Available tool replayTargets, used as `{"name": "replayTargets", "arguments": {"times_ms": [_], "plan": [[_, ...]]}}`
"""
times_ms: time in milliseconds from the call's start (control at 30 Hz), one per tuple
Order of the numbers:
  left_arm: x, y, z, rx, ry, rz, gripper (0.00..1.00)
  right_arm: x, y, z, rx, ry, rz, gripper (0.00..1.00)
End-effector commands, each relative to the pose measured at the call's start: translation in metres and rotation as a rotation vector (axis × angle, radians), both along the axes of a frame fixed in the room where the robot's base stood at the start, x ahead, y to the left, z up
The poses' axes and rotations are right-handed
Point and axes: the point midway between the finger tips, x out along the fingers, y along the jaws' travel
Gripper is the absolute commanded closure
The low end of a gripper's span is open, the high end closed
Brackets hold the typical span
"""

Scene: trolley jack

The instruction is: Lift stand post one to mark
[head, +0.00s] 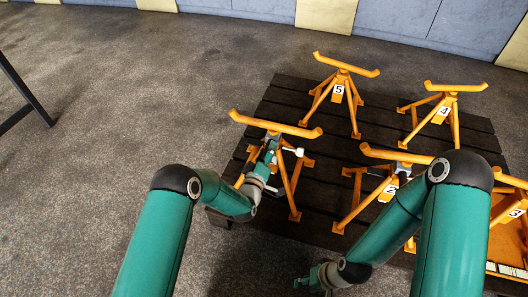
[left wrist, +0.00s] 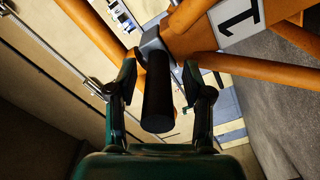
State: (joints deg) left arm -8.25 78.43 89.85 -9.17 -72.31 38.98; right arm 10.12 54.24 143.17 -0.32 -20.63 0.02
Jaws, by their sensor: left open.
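Stand one (head: 276,124) is an orange jack stand with a wide saddle bar, at the front left of the pallet. Its white label "1" (left wrist: 238,18) shows in the left wrist view. My left gripper (head: 270,155) is at this stand, below the saddle bar, and hides part of it. In the left wrist view, the open left gripper (left wrist: 160,75) has a black handle (left wrist: 158,95) between its fingers, with a gap on both sides. The handle joins a grey piece beside the orange legs. My right gripper (head: 308,281) is low at the front, away from the stands; its jaws are unclear.
A dark slatted pallet (head: 283,98) carries the stands. Stand five (head: 340,88) and stand four (head: 443,112) are behind; stand two (head: 385,190) and stand three (head: 512,208) are to the right, partly hidden by my right arm. The floor at left is clear, except a dark leg (head: 25,92).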

Motion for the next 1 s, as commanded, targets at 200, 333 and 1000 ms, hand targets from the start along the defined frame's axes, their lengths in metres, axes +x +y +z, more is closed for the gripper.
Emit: {"name": "replayTargets", "arguments": {"times_ms": [200,333,1000], "plan": [[0.000,0.000,0.000,0.000,0.001,0.001,0.83,0.000,0.000,0.000,0.000,0.000,0.000,0.60],[0.000,0.001,-0.001,0.000,0.001,0.002,1.00,0.000,0.000,0.000,0.000,0.000,0.000,0.60],[0.002,0.002,0.099,-0.004,-0.015,0.004,1.00,0.000,0.000,0.043,0.000,0.000,0.000,0.60]]}}
